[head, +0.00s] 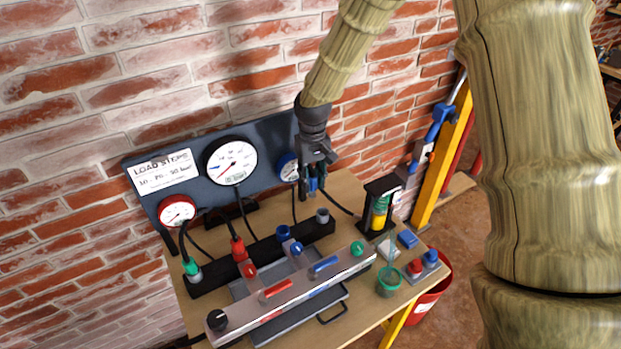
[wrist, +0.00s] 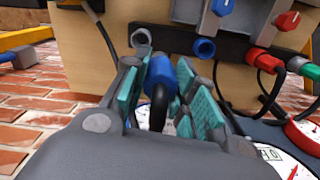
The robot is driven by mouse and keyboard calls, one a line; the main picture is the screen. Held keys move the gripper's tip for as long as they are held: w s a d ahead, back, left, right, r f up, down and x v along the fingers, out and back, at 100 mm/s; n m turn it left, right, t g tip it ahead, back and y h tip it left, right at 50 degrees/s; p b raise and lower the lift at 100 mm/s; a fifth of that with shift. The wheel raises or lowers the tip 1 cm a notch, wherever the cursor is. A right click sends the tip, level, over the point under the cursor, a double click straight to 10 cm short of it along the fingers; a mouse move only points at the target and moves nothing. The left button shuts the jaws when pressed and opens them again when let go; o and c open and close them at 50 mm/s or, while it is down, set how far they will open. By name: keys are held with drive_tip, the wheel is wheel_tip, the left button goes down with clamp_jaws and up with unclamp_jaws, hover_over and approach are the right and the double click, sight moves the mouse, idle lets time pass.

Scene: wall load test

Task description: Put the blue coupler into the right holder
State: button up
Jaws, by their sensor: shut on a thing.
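My gripper (head: 312,178) hangs in front of the small blue-rimmed gauge, above the bench. In the wrist view its teal-padded fingers are shut on the blue coupler (wrist: 162,76), whose black hose runs back between them. The coupler shows only partly in the head view, among the fingers. A black rail (head: 262,252) below carries a green coupler (head: 191,267) at its left end and a red coupler (head: 238,249). A blue socket (head: 283,232) on it is empty. The grey socket (head: 322,215) at the right end is empty and also shows in the wrist view (wrist: 141,40).
A silver panel (head: 292,292) with coloured knobs and levers stands in front of the rail. A dark gauge board (head: 140,180) is behind it. A black stand with green and yellow parts (head: 379,212) is to the right. Black hoses cross between board and rail.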

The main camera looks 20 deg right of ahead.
drive_tip(key=d, duration=0.2)
drive_tip(key=d+p, duration=0.1)
drive_tip(key=d, duration=0.1)
drive_tip(key=shift+w, duration=0.4)
drive_tip(key=shift+f, duration=0.15)
idle(0.4)
wheel_tip(320, 180, down, 6)
drive_tip(key=b, duration=0.2)
idle(1.0)
drive_tip(key=shift+f+b, duration=0.55)
drive_tip(key=shift+f, duration=2.3)
idle(2.3)
